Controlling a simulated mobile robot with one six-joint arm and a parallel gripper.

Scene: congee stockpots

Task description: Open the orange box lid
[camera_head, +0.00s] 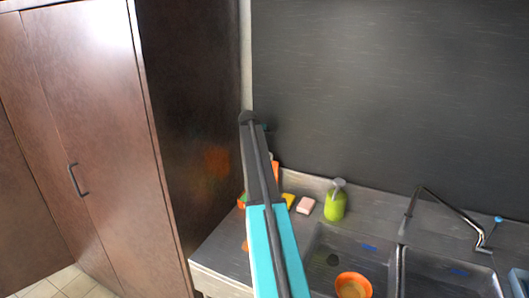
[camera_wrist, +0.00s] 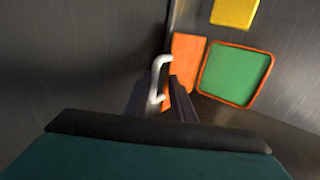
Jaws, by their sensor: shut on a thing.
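The orange box shows in the wrist view as an orange rim around a green interior (camera_wrist: 235,74). Its orange lid (camera_wrist: 186,58) stands beside that opening, on the left, and looks swung up. A white curved handle (camera_wrist: 161,65) is at the lid's left side. My gripper (camera_wrist: 161,90) is shut on this handle; the exact contact is partly hidden. In the head view my arm covers most of the box and the gripper. Only orange bits of the box (camera_head: 241,201) and an upright orange piece (camera_head: 275,168) show around the arm.
On the counter right of the box are a yellow sponge (camera_head: 289,199), a pink block (camera_head: 306,205) and a green bottle (camera_head: 335,202). An orange bowl (camera_head: 353,281) is in the sink. A tall brown cabinet (camera_head: 90,130) stands left, and a dark wall (camera_head: 390,90) is behind.

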